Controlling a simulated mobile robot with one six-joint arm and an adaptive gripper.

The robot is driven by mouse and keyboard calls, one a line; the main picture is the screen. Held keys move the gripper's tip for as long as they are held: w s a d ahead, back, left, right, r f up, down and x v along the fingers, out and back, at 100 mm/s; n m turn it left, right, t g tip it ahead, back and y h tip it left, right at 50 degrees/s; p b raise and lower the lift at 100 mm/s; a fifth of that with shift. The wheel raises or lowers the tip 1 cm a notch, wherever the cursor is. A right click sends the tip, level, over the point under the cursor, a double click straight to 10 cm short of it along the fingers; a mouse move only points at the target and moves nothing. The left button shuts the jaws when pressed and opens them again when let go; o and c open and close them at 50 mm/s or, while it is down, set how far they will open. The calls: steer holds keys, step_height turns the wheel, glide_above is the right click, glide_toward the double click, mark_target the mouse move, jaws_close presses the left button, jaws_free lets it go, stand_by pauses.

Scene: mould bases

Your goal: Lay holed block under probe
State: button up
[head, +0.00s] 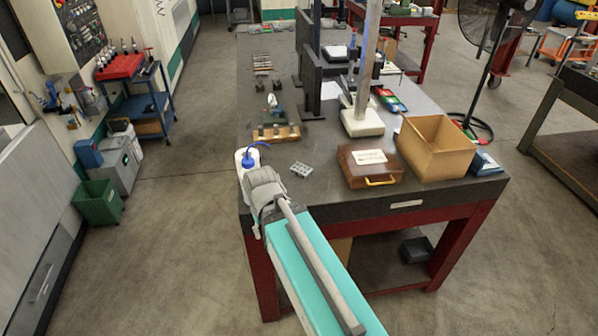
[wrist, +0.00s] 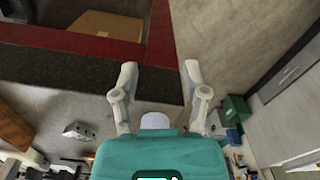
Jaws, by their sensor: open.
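The holed block (head: 301,170) is a small grey piece with holes, lying flat near the front left of the dark table. In the wrist view a grey block (wrist: 78,130) shows left of the gripper. My gripper (wrist: 160,75) is open and empty, its two pale fingers apart, near the table's front left edge. In the head view its fingers cannot be made out behind my arm. A stand (head: 362,122) with a pale base and tall column is on the table behind the brown case; its probe is not clear at this size.
A blue-capped white bottle (head: 247,160) stands at the left edge close to my wrist. A brown case (head: 358,176) and an open cardboard box (head: 435,148) fill the front right. A wooden rack (head: 276,133) lies behind the block. Dark upright plates (head: 312,85) stand left of the column.

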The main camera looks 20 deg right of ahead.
mark_target(301, 167)
steer(key=o, duration=0.4)
steer(key=shift+w, duration=0.2)
steer(key=shift+o, duration=0.4)
steer(key=w+d+m+t+y, duration=0.1)
steer(key=w+d+m+y, duration=0.1)
steer(key=w+d+m, duration=0.4)
steer(key=shift+w+m, duration=0.15)
steer(key=shift+m, duration=0.85)
steer(key=w+d+m, duration=0.2)
steer(key=w+d+m+t+y, duration=0.1)
steer(key=d+m, duration=0.1)
steer(key=m, duration=0.1)
steer(key=w+d+m+t+b, duration=0.1)
steer(key=w+d+m, duration=0.1)
steer(key=d+m, duration=0.1)
steer(key=shift+w+d+r+y, duration=0.1)
steer(key=shift+w+r+y, duration=0.2)
steer(key=shift+w+r, duration=0.1)
steer(key=w+d+r+m+t, duration=0.1)
steer(key=w+d+m+t, duration=0.1)
steer(key=d+m, duration=0.5)
steer(key=w+d+r+m+t, duration=0.2)
steer(key=w+d+m, duration=0.1)
steer(key=d+m, duration=0.4)
steer(key=shift+w+d+t+y, duration=0.4)
steer(key=shift+d, duration=0.25)
steer(key=shift+b, duration=0.3)
